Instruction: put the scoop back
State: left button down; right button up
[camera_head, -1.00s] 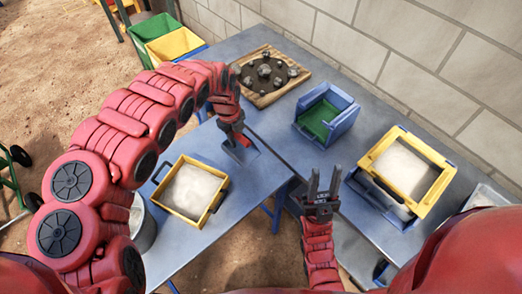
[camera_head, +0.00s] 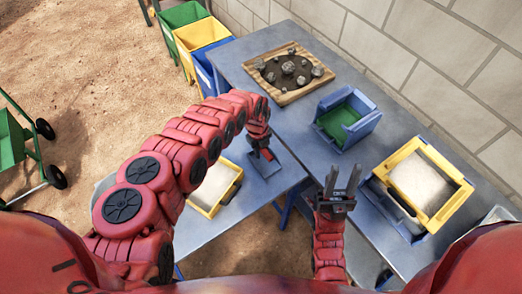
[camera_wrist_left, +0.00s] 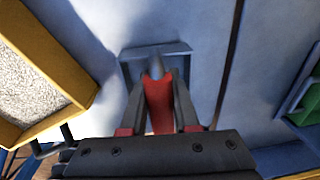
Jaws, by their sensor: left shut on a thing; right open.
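My left gripper (camera_head: 264,152) is shut on the red handle of the scoop (camera_head: 266,165), near the right end of the front table. In the left wrist view the red handle (camera_wrist_left: 158,100) sits between the two fingers, and the scoop's grey-blue pan (camera_wrist_left: 157,57) lies beyond them at the table surface. I cannot tell whether the pan touches the table. My right gripper (camera_head: 342,183) is open and empty, pointing up over the gap beside the tables.
A yellow tray of pale powder (camera_head: 216,190) is partly behind my left arm. A wooden tray of stones (camera_head: 288,72), a blue-and-green box (camera_head: 345,118) and a yellow-framed sieve of powder (camera_head: 421,184) stand on the back table. Bins (camera_head: 197,35) stand at the back left.

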pick_arm(q)
jog(key=shift+f, duration=0.3)
jog(key=c, duration=1.1)
grip_release()
jog(key=shift+f, duration=0.15)
jog(key=o, duration=0.4)
jog(key=shift+o, duration=0.2)
